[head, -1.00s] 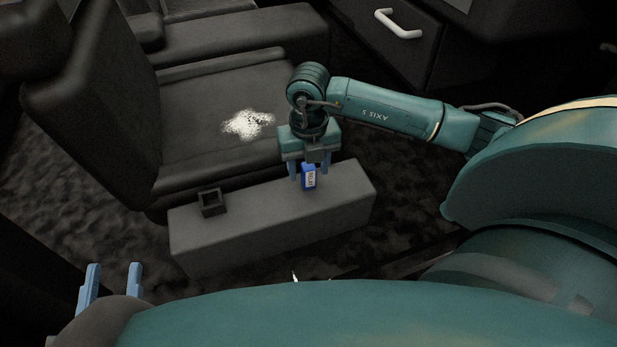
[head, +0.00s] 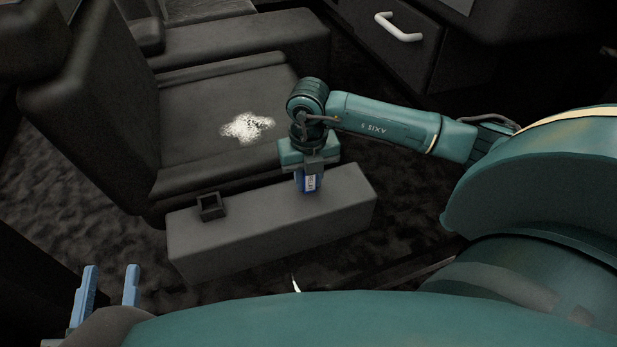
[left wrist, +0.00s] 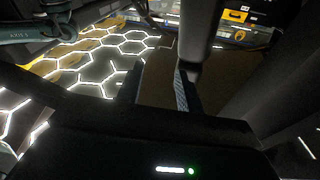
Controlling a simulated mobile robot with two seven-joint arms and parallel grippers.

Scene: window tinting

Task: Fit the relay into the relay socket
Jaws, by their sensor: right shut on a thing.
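The relay (head: 310,182) is a small blue block with a white label, at the right part of the grey box's top in the head view. My right gripper (head: 308,186) is shut on it from above. Whether the relay still touches the box top I cannot tell. The relay socket (head: 211,205) is a small black open-topped square holder on the left part of the same box, clear of my right gripper. My left gripper (head: 106,287) is open and empty at the lower left. Its fingers also show in the left wrist view (left wrist: 158,88).
The long grey box (head: 265,228) carries relay and socket, with bare room between them. A dark seat (head: 195,110) with a white powdery patch (head: 246,127) stands behind it. A drawer with a white handle (head: 398,26) is at the back right.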

